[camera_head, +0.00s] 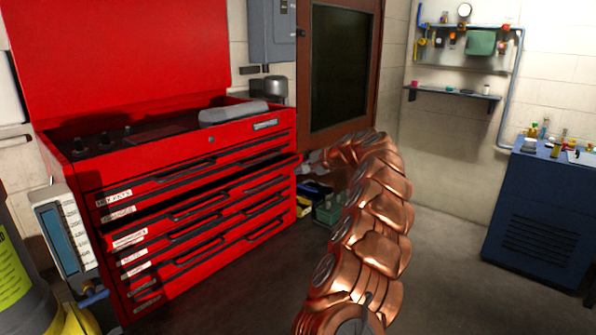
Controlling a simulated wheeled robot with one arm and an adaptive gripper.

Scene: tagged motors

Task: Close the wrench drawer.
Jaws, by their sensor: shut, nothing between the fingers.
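A red tool chest (200,245) stands on the left with its lid up. One upper drawer (285,166) sticks out a little, with a dark gap above its front; the other drawers look flush. White labels (118,213) run down the chest's left side, too small to read surely, so I cannot confirm which one says wrench. My gripper (304,168) is small in the picture, at the right end of the protruding drawer. It is shut and empty. I cannot tell whether it touches the drawer front. My copper-coloured arm partly hides the area behind it.
A green crate (328,212) and other items lie on the floor right of the chest. A yellow and black object (22,270) and a grey box (65,240) stand at the left front. A blue cabinet (540,215) is at the right. The floor between is clear.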

